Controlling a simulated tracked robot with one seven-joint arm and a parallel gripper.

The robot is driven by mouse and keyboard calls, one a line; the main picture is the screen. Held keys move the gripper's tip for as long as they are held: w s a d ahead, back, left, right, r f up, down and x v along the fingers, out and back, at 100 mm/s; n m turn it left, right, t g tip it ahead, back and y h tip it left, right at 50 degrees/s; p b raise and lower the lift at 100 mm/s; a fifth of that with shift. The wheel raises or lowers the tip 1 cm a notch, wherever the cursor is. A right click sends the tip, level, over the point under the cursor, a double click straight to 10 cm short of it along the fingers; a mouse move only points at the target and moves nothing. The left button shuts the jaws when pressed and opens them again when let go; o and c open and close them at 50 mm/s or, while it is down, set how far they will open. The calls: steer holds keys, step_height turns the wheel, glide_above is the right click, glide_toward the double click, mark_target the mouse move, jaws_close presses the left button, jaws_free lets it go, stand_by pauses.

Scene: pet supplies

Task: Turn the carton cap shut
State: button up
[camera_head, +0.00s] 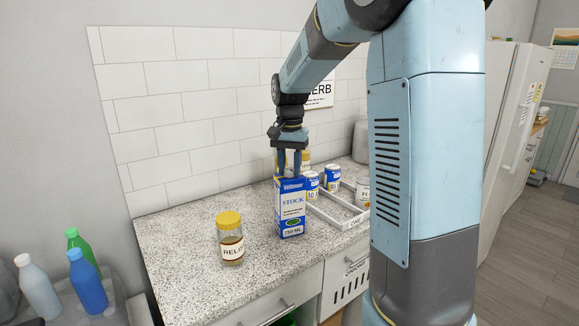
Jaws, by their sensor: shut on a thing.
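A jar (230,238) with a yellow lid stands left of the carton. A white tray (340,217) with cans (332,178) lies to the right. Several bottles (88,283) stand at the lower left. The counter left of the jar is clear. A tiled wall (185,110) is behind.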

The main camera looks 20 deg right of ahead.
mark_target(289, 169)
steer(key=shift+m, duration=0.9)
steer(key=o, duration=1)
steer(key=shift+o, duration=0.2)
step_height(289, 169, up, 14)
steer(key=shift+f, duration=0.15)
steer(key=s+f+n+t, duration=0.2)
steer(key=s+f+n, duration=0.2)
steer(key=s, duration=1)
steer(key=s+f+n+t, duration=0.3)
steer(key=s+f+n, duration=0.1)
steer(key=s, duration=1)
steer(key=shift+s+a+f+t, duration=0.2)
steer(key=shift+a+f+t, duration=0.1)
steer(key=shift+a, duration=0.1)
